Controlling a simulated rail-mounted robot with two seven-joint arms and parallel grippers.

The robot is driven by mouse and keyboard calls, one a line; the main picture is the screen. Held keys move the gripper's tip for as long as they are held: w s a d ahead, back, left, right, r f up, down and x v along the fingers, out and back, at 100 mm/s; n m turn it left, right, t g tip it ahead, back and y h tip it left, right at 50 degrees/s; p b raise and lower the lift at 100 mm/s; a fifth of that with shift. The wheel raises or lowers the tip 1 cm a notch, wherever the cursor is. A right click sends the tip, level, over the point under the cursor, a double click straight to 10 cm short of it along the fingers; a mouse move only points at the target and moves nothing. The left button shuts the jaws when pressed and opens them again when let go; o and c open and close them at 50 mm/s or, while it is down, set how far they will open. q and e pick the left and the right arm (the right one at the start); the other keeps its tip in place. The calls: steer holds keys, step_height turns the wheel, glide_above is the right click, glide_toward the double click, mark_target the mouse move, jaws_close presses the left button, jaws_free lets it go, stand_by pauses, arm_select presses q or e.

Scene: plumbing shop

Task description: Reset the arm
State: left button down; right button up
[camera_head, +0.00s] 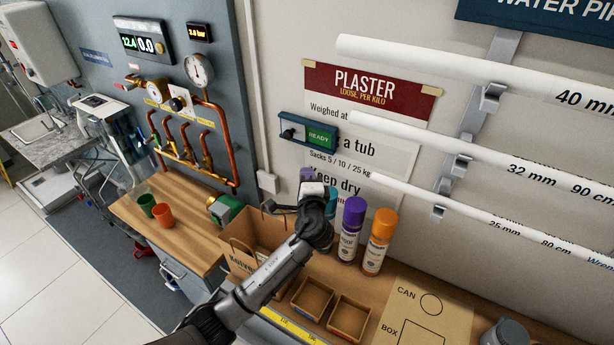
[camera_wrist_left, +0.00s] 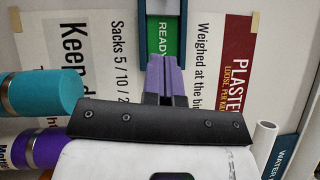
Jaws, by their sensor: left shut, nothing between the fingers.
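My left arm reaches up from the bottom of the head view to the wall. My left gripper (camera_head: 307,173) has its purple fingers together with nothing between them. The closed fingers also show in the left wrist view (camera_wrist_left: 165,75), pointing at the wall device with the green READY screen (camera_wrist_left: 170,28). In the head view this device (camera_head: 320,137) sits on the wall just above the fingertips. I cannot tell whether the fingertips touch it. My right gripper is in neither view.
A purple can (camera_head: 352,232), an orange can (camera_head: 377,246) and a partly hidden teal can (camera_head: 331,200) stand close to my left wrist. A cardboard box (camera_head: 240,262) is beside the forearm. White pipes (camera_head: 440,150) project along the wall at right.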

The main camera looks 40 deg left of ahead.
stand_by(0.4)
arm_select(q)
steer(key=s+d+f+n+g+h, duration=0.1)
steer(key=s+d+f+n+h, duration=0.25)
steer(key=s+d+h, duration=0.3)
steer(key=s+d+f+n+g+h, duration=0.1)
steer(key=s+d+f+n+h, duration=0.1)
steer(key=s+d+n+h, duration=0.5)
steer(key=s+d+f+m+g, duration=0.1)
steer(key=s+d+f+g, duration=0.1)
steer(key=s+f, duration=0.55)
steer(key=s+d+f+m+g+h, duration=0.1)
steer(key=s+d+f+g, duration=0.2)
steer(key=s, duration=0.7)
steer(key=s+d+f+m+g, duration=0.1)
steer(key=s+d+f+g, duration=0.1)
steer(key=s+f, duration=0.55)
step_height(320, 180, up, 15)
steer(key=p, duration=1.3)
steer(key=shift+a+f, duration=0.15)
steer(key=shift+a, duration=0.05)
